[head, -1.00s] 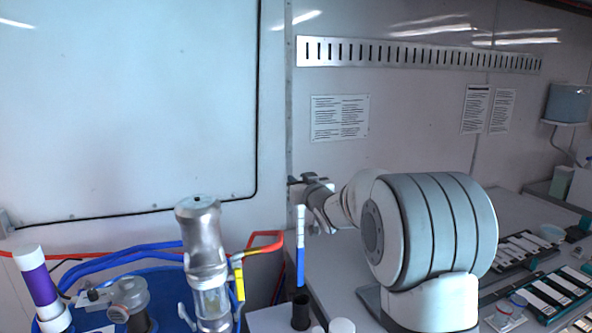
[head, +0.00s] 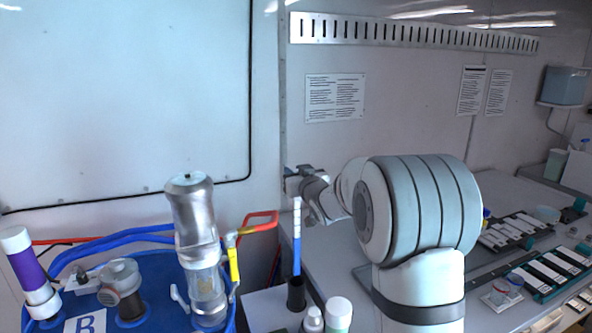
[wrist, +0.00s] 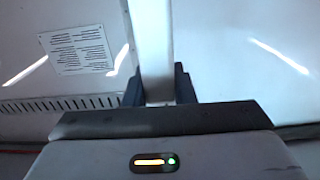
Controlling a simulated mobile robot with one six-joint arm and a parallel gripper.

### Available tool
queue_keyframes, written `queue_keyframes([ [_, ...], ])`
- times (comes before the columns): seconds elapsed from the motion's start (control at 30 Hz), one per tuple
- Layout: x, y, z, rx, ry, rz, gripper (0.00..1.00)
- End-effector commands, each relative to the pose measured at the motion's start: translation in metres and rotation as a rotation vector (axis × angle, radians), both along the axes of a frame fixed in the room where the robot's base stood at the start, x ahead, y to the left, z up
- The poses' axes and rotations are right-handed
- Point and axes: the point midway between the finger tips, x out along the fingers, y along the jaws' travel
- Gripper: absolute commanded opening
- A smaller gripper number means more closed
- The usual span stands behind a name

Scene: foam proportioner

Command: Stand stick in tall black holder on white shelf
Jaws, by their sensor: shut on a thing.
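The stick (head: 297,250) is slim, white at the top and blue with white below, and stands upright in the head view. My gripper (head: 299,201) is shut on its upper part. In the wrist view the pale stick (wrist: 151,50) runs up between the two dark fingers of my gripper (wrist: 160,88). The tall black holder (head: 296,294) is an upright cylinder directly below the stick. The stick's lower end meets the holder's mouth and seems to be just inside it; how deep is hidden. The holder stands on the white shelf (head: 262,308).
White-capped bottles (head: 338,311) stand right of the holder on the shelf. Left are a blue drum (head: 160,285), a metal cylinder with a clear lower part (head: 195,225), a yellow-handled valve (head: 234,266) and hoses. A wall is close behind my gripper.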

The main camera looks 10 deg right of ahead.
Motion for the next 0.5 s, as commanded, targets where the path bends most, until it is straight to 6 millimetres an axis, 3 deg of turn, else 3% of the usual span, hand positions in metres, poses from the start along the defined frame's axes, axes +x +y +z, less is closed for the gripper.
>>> queue_keyframes([
  [0.5,0.000,0.001,-0.046,0.000,-0.002,0.002,0.00],
])
